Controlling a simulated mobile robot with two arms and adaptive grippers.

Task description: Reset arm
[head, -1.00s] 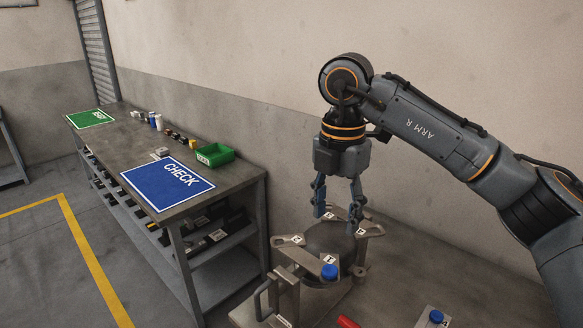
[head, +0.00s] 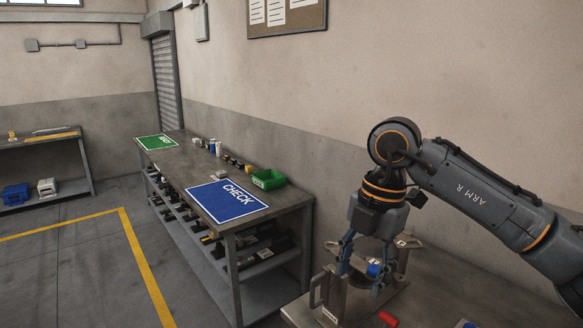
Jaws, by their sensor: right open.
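My right arm (head: 480,200), marked "ARM R", reaches in from the right. Its gripper (head: 362,266) points down with its two fingers apart, over the metal fixture (head: 345,303) on the near bench. A blue cap (head: 374,270) shows between the fingers, close to the right one. I cannot tell whether the fingers touch anything. The dark round body in the fixture is mostly hidden behind the gripper. My left gripper is not in view.
A red piece (head: 388,319) lies in front of the fixture. The side bench holds a blue CHECK mat (head: 227,201), a green mat (head: 157,142), a green bin (head: 268,180) and several small parts. The wall stands behind both benches. The yellow-lined floor (head: 60,270) is clear.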

